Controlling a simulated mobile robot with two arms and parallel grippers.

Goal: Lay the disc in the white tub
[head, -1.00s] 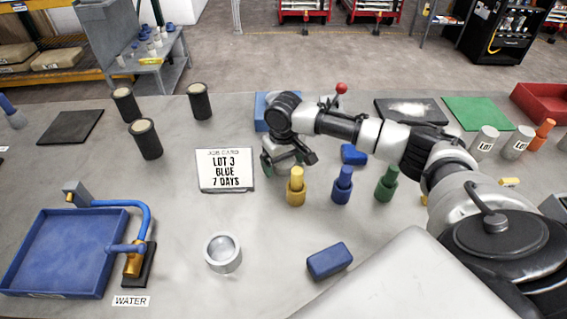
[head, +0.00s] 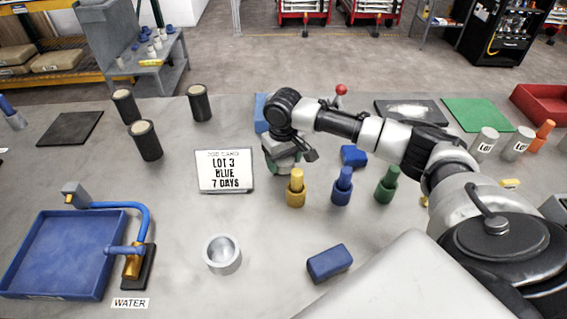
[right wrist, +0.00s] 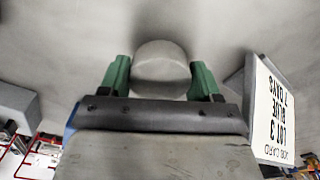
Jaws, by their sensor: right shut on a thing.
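My right gripper (head: 283,164) is low over the table, just right of the job card. In the right wrist view its green fingers (right wrist: 160,78) are shut on a round grey disc (right wrist: 160,55), one finger on each side. In the head view the hand mostly hides the disc. A small whitish round tub (head: 222,254) with an open top stands upright at the front middle of the table, apart from the gripper. It looks empty. My left gripper is not in view.
The job card (head: 225,171) stands close left of the gripper. Yellow (head: 295,190), blue (head: 342,188) and green (head: 387,186) pegged pieces stand to the right. A blue block (head: 330,263) lies right of the tub. A blue tray (head: 62,255) and tap are at left.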

